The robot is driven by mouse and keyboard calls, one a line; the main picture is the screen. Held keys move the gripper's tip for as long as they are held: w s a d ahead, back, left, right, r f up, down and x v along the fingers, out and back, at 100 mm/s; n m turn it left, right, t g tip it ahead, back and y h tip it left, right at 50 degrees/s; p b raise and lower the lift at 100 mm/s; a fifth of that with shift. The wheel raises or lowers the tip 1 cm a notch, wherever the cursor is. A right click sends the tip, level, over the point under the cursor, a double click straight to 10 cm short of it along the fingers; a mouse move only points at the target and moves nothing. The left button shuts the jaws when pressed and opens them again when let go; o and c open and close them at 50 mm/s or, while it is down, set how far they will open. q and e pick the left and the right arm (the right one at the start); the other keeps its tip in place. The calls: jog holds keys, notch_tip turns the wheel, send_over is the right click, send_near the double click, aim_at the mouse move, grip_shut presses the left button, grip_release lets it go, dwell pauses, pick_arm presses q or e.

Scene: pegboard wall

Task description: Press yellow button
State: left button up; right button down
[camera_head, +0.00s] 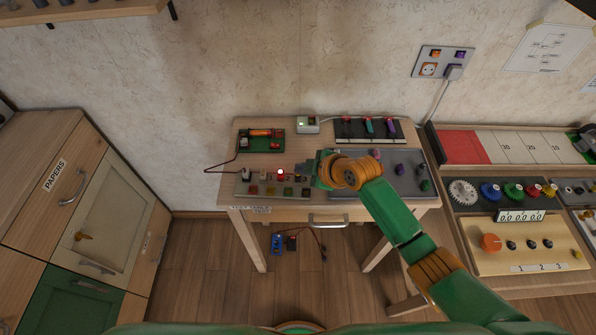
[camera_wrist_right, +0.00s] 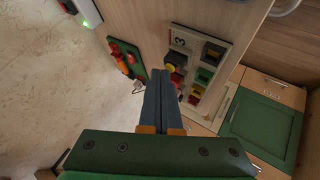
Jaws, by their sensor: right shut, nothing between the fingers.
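The yellow button (camera_head: 271,190) is in a row of coloured buttons along the front of a pale panel (camera_head: 240,185) on the small table. In the right wrist view the yellow button (camera_wrist_right: 198,88) sits between a red button (camera_wrist_right: 193,98) and a green button (camera_wrist_right: 205,75). My right gripper (camera_head: 305,169) is above the right end of the panel, to the right of the yellow button. In the right wrist view its fingers (camera_wrist_right: 161,72) are together and empty, with the button row beyond and to their right. Contact with the panel cannot be told. My left gripper is out of view.
A red lamp (camera_head: 281,174) glows on the panel. Behind it lies a green board (camera_head: 244,143) with a red-orange part. A grey board (camera_head: 390,185) with purple knobs is to the right. A white box (camera_head: 307,125) with a green light stands at the back.

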jog(key=shift+r+p, duration=0.75)
jog(key=shift+r, duration=0.05)
notch_tip(320, 180, up, 5)
jog(key=p, duration=0.5)
jog(key=shift+s+f, duration=0.1)
